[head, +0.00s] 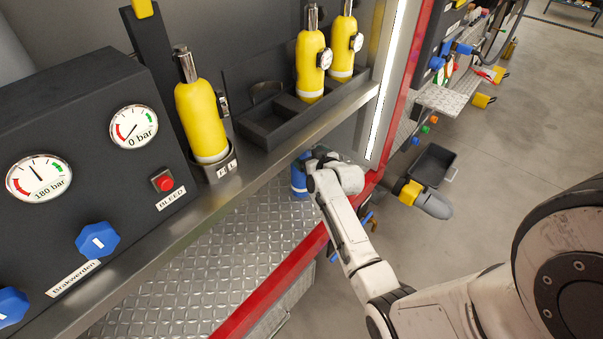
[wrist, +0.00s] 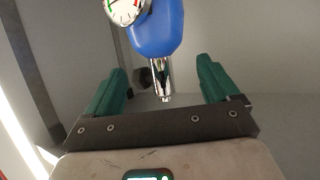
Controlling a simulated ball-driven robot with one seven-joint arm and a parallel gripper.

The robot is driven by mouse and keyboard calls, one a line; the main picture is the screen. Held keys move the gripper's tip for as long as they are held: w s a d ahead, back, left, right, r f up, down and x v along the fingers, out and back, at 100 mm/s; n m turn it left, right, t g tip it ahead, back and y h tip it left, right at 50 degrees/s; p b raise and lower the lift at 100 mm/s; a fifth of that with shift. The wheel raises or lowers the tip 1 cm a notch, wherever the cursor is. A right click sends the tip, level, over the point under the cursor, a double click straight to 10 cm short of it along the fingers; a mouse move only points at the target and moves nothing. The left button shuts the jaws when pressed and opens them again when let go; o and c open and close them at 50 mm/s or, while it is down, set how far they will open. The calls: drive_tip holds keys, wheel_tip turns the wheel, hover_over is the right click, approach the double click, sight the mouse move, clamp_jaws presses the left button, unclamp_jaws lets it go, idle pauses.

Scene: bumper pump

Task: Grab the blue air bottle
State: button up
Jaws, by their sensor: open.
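The blue air bottle (head: 299,178) stands on the tread-plate shelf under the metal ledge in the head view, partly hidden by the ledge and my arm. In the wrist view the blue bottle (wrist: 158,30) shows at the top with a gauge and a chrome neck pointing down in the picture. My gripper (wrist: 160,82) is open. Its green fingers lie left and right of the bottle's chrome neck, with clear space on both sides. In the head view the gripper (head: 318,160) is at the bottle, and its fingers are hard to make out.
Yellow bottles (head: 201,122) stand in holders on the upper ledge. The metal ledge (head: 262,158) overhangs the tread-plate shelf (head: 215,255), which is mostly bare. A red frame post (head: 403,85) stands beside my arm. A dark panel (head: 85,130) with gauges is at the left.

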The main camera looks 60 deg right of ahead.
sight(303, 153)
drive_tip(key=shift+x, duration=2.95)
drive_tip(key=shift+f, duration=0.1)
drive_tip(key=shift+s+f, duration=0.1)
clamp_jaws()
